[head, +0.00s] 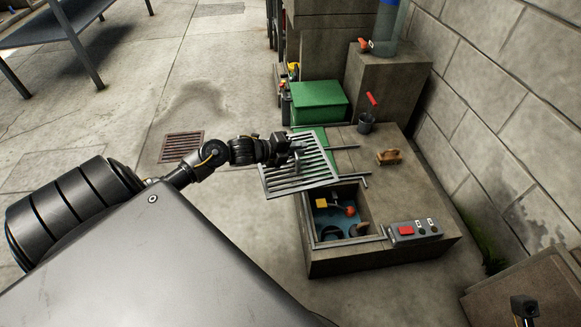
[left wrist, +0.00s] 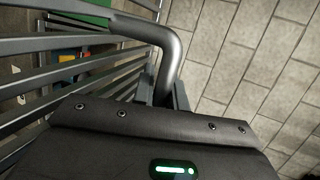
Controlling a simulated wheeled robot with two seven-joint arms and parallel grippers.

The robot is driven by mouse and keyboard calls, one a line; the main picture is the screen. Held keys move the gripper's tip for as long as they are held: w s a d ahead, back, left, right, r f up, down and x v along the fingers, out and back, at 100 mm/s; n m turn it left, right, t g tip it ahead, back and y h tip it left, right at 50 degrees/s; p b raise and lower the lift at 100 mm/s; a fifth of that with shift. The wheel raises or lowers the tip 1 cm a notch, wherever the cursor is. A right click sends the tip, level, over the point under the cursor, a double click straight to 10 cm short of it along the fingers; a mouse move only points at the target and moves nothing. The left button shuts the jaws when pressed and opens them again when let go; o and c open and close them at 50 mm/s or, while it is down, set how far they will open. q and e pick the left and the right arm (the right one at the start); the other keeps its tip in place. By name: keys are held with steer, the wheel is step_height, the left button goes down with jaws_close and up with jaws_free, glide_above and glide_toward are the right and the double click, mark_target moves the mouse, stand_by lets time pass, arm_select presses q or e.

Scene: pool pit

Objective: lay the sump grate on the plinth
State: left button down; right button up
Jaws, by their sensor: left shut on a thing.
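The sump grate (head: 288,180) is a grey slatted metal panel with a raised bent handle (left wrist: 168,55). My left gripper (head: 290,153) is shut on the handle. The grate hangs over the left edge of a low concrete block (head: 390,190), beside an open square sump. In the left wrist view the grate's bars (left wrist: 60,75) fill the left side. A small black part (head: 523,305) at the lower right looks like my right gripper; its jaws are unclear. Another stone block (head: 530,275) stands under it. I cannot tell which block is the plinth.
The open sump holds a yellow item (head: 322,203) and a red-tipped item (head: 350,210). A switch box (head: 414,231), a brown item (head: 388,157) and a dark cup (head: 366,123) sit on the low block. A green box (head: 318,102) stands behind. A wall borders the right.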

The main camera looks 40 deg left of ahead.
arm_select(q)
steer(key=w+a+r+n+t+y, duration=0.1)
steer(key=w+a+r+n+y, duration=0.3)
steer(key=w+r, duration=0.85)
steer(key=w+a+r+n+y, duration=0.1)
steer(key=w+a+r+y, duration=0.1)
steer(key=w+a+r, duration=0.8)
steer(key=s+a+f+n+g+y, duration=0.2)
steer(key=a+f+n+y, duration=0.25)
steer(key=f+y, duration=0.2)
steer(key=s+d+f+n+y, duration=0.1)
steer(key=s+d+f+n, duration=0.15)
steer(key=s, duration=0.25)
steer(key=s+d+r+m+t+h, duration=0.1)
steer(key=s+d+r+m+h, duration=0.1)
steer(key=d, duration=0.7)
steer(key=s+d+r+m+h, duration=0.1)
steer(key=s+d+r+h, duration=0.15)
steer(key=d, duration=0.55)
steer(key=s+d+r+m+t+h, duration=0.1)
steer(key=d+r+m, duration=0.15)
steer(key=d, duration=0.65)
steer(key=s+d+r+m+h, duration=0.1)
steer(key=s+d+r+h, duration=0.1)
steer(key=s+d+r, duration=0.4)
steer(key=s+d, duration=0.1)
steer(key=s, duration=0.3)
steer(key=shift+d+m, duration=0.35)
steer(key=shift+d, duration=0.05)
